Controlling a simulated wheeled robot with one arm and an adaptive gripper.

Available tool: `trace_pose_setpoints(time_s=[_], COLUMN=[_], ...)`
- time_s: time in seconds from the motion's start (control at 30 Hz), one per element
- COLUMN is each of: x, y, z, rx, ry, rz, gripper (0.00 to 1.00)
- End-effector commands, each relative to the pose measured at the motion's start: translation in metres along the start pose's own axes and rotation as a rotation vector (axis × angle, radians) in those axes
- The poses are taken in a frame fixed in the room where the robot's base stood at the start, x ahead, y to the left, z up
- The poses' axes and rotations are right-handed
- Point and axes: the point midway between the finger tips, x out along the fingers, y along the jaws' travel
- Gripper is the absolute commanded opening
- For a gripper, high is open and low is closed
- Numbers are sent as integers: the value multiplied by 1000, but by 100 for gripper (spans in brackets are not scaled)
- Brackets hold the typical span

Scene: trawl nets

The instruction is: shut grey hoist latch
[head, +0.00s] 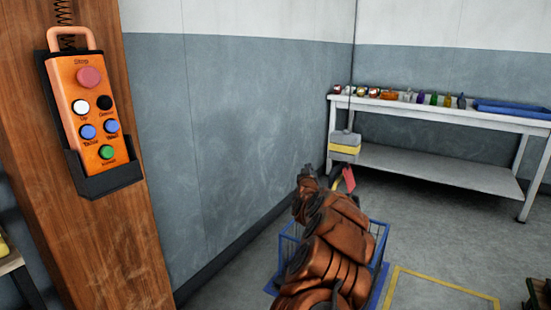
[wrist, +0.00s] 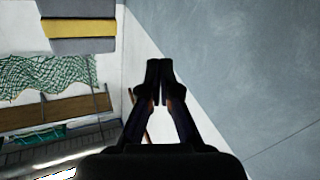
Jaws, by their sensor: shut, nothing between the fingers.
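A grey and yellow hoist block (head: 345,146) hangs on a thin cable in the head view. Below it are a dark curved part, seemingly its hook (head: 336,183), and a red piece (head: 348,179). I cannot make out a grey latch; the parts there are small and partly behind my arm. My gripper (head: 307,169) is just left of the hook in the picture, and I cannot tell how far apart they are in depth. In the wrist view my gripper (wrist: 159,66) is shut and empty, its fingertips together. No hook or latch can be made out there.
A blue wire crate (head: 288,246) stands on the floor behind my arm. A white workbench (head: 430,112) with small items is at the back right. An orange control pendant (head: 88,110) hangs on a wooden post (head: 130,240) at left. Green netting (wrist: 45,85) shows in the wrist view.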

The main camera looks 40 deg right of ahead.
Motion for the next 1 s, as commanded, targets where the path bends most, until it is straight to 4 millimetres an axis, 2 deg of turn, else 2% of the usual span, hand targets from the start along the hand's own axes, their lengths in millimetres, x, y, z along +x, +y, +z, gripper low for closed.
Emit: trace_pose_setpoints(time_s=[0.03,0.6,0.8,1.0], x=[-2,-28,-38,-44], y=[-6,-75,-93,-102], z=[-9,-62,-74,-79], rx=[9,82,98,105], ry=[-4,-80,-104,-117], rz=[-16,-196,-245,-269], gripper=[0,0,0,0])
